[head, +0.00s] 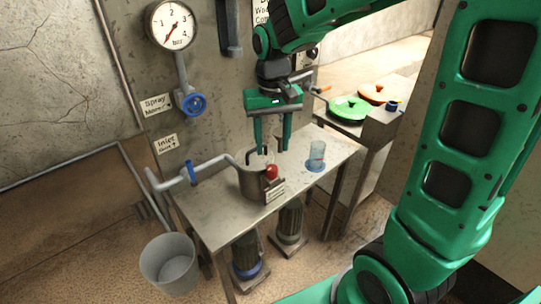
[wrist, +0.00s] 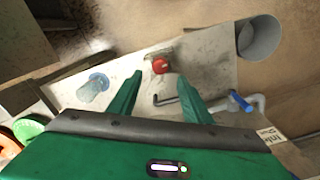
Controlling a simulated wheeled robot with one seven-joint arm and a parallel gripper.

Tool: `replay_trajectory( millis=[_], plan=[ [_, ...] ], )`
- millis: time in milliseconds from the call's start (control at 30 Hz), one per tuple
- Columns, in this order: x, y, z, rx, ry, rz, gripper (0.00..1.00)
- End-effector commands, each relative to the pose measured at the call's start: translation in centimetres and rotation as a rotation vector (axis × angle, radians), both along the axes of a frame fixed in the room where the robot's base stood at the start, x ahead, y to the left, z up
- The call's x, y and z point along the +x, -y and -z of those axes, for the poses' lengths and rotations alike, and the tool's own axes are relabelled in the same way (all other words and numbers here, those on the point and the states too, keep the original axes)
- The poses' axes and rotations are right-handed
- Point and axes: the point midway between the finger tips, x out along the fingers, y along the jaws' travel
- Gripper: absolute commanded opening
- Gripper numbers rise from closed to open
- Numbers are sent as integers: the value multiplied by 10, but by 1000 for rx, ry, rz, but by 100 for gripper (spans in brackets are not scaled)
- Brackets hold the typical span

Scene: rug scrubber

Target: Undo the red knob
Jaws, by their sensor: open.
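The red knob (head: 271,172) is a small round knob on the side of a grey metal pot (head: 252,183) on the table. In the wrist view the red knob (wrist: 160,66) shows just beyond my fingertips, near the middle of the picture. My gripper (head: 271,150) points down above the pot, its two green fingers open and apart. In the wrist view my gripper (wrist: 159,85) has nothing between its fingertips but a dark bent rod (wrist: 170,99) seen below them. I cannot tell the exact gap between fingers and knob.
A clear blue-based cup (head: 316,157) stands right of the pot on the grey table (head: 215,222). A pipe with a blue handle (head: 192,173) enters from the left. A grey bucket (head: 170,266) stands on the floor. Green (head: 347,108) and orange (head: 376,93) discs lie behind right.

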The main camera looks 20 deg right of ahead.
Motion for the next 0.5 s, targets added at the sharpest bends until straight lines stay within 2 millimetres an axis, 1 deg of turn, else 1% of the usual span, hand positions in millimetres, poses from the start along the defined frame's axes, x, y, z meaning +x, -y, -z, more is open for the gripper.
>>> replay_trajectory(
  millis=[33,100,200,300,500],
  plan=[
    [1,0,-8,1,3,0,45],
    [1,0,-17,1,2,0,45],
    [0,0,-25,0,1,0,45],
    [0,0,-29,0,0,0,45],
    [0,0,-30,0,-1,0,45]
  ],
)
